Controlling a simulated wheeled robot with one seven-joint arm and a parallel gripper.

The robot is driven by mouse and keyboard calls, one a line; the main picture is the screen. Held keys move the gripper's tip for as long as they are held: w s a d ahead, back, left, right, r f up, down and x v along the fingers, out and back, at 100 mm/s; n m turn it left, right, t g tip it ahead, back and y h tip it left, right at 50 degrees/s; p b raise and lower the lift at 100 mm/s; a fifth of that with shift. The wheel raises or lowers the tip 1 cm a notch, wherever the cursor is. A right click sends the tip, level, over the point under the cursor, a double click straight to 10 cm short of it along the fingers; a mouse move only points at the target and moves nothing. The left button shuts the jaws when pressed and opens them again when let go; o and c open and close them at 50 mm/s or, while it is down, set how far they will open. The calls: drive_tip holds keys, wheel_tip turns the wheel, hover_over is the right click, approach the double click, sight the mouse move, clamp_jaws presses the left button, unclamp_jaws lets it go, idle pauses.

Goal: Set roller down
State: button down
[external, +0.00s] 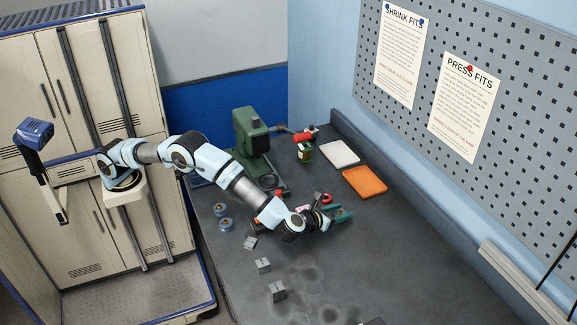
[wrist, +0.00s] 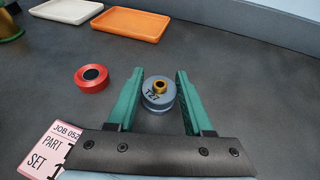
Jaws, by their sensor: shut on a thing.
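The roller (wrist: 158,98) is a short grey-blue cylinder with a brass centre and the marking T27. In the wrist view it sits upright between the two green fingers of my gripper (wrist: 160,73). My gripper is shut on it. In the external view my gripper (external: 343,214) is low over the dark bench, right of the middle, with the roller partly hidden between the fingers. I cannot tell whether its underside touches the bench. Two similar blue-grey rollers stand at the bench's left side, one behind (external: 220,209) and one in front (external: 226,224).
A red ring (wrist: 91,78) and a pink job card (wrist: 45,152) lie left of my gripper. An orange tray (external: 365,182) and a white tray (external: 339,153) lie behind. A green press (external: 250,140) stands at the back left. Several grey blocks (external: 264,265) stand at the front left.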

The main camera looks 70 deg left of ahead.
drive_tip(key=shift+f, duration=0.1)
drive_tip(key=shift+c, duration=1.5)
unclamp_jaws()
drive_tip(key=shift+s, duration=0.15)
drive_tip(key=b+v, duration=0.1)
drive_tip(key=v, duration=1)
drive_tip(key=shift+s+d+r+b, duration=0.1)
drive_tip(key=shift+s+r+b, duration=0.15)
drive_tip(key=shift+s+b, duration=0.15)
